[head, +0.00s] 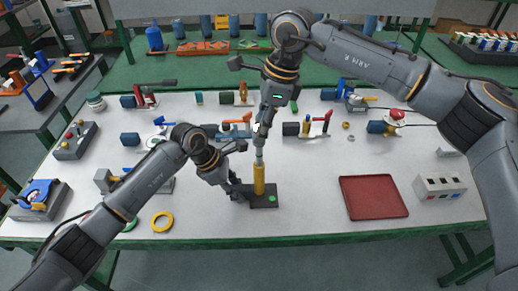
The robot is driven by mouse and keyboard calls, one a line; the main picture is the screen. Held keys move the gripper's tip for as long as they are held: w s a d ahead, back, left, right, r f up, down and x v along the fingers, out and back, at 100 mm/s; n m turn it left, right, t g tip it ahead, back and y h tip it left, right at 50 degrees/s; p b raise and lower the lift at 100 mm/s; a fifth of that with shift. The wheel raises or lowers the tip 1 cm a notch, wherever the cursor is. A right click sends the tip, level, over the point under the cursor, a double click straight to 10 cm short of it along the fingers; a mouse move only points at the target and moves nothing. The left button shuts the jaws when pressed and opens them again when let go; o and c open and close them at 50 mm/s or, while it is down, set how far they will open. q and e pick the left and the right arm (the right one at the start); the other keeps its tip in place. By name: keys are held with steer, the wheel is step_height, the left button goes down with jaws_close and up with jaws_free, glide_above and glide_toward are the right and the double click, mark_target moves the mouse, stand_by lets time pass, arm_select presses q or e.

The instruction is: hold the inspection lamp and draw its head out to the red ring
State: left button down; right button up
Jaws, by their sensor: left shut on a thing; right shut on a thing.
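The inspection lamp stands upright near the middle of the table's front part. Its yellow handle (259,180) rises from a dark block (264,205) with a green spot. A slim grey section (259,153) shows above the yellow. My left gripper (246,189) is shut on the lower handle from the left. My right gripper (261,139) points down from above and is shut on the lamp's upper end. Its fingers hide most of the head. I cannot make out a red ring at this size.
A red tray (373,197) and a grey button box (439,187) lie to the right. A yellow ring (162,222) lies at the front left. Small tools and blocks line the back. White table is clear between the lamp and the red tray.

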mark_target(255, 129)
steer(key=shift+a+v, duration=0.2)
steer(key=shift+v, duration=0.6)
steer(key=shift+a+v, duration=0.2)
steer(key=shift+v, duration=0.6)
steer(key=shift+a+v, duration=0.2)
steer(key=shift+v, duration=0.6)
steer(key=o, duration=1.1)
steer(key=shift+c, duration=0.2)
steer(key=shift+r, duration=0.1)
steer(key=a+v, duration=0.1)
steer(key=v, duration=0.5)
steer(key=shift+a+r, duration=0.2)
steer(key=shift+r, duration=0.3)
steer(key=shift+c, duration=0.4)
